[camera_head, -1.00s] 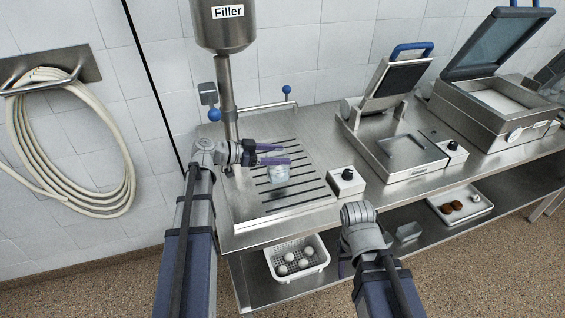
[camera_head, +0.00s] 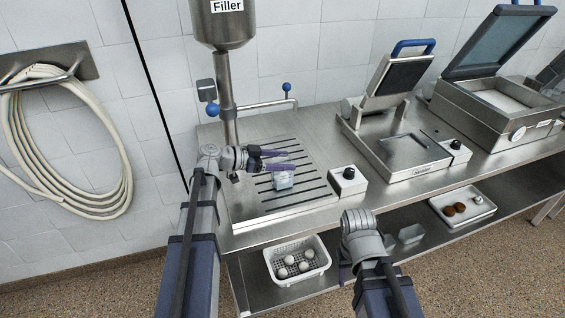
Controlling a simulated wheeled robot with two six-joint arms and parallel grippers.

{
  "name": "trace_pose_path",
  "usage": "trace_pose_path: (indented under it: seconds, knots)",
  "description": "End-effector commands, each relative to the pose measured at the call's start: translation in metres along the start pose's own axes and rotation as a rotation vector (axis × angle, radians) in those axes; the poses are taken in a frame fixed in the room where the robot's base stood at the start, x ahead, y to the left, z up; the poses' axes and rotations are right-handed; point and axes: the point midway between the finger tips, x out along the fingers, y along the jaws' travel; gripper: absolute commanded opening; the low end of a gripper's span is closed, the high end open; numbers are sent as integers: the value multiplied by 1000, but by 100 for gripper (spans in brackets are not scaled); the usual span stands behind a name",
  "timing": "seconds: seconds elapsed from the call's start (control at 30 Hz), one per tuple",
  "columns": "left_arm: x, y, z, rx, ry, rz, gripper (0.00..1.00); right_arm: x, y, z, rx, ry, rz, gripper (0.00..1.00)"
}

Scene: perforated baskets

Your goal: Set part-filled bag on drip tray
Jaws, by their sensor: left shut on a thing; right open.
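My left gripper (camera_head: 287,160) reaches in from the left over the drip tray, its purple fingers shut on the small pale, bluish-clear bag (camera_head: 283,181). The bag hangs below the fingers, over the slots of the drip tray (camera_head: 246,211). I cannot tell whether its bottom touches the tray. The drip tray is a flat steel plate with dark slots below the filler (camera_head: 222,28). My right gripper (camera_head: 345,272) is open, low in front of the bench edge, mostly hidden by its own wrist.
A control box with a black knob (camera_head: 347,181) stands right of the tray. The sealer (camera_head: 412,170) and an open-lidded machine (camera_head: 490,125) stand further right. A white basket with several balls (camera_head: 297,262) and a small tray (camera_head: 462,207) sit on the lower shelf.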

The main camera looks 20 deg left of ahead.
Motion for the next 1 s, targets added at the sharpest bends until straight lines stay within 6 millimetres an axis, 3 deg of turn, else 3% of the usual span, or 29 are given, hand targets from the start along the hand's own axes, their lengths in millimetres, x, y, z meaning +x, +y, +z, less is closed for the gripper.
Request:
trace_pose_path:
  seconds: [0.13, 0.17, 0.4, 0.77, 1.0]
  knots:
    - [1, 0, 4, 0, 0, 0, 0, 4, 0, 0, 0, 0, 0, 50]
    - [1, 0, 4, 0, 0, 0, 72, 4, 0, 0, 0, 0, 0, 50]
    - [1, 0, 3, 0, 0, 0, 99, 3, 0, 0, 0, 0, 0, 50]
    - [-3, 0, -2, 0, 0, -1, 100, -3, 0, 0, 0, 0, 0, 50]
    - [-50, 0, -3, -2, 0, -5, 100, -18, 2, 1, 0, 0, 0, 50]
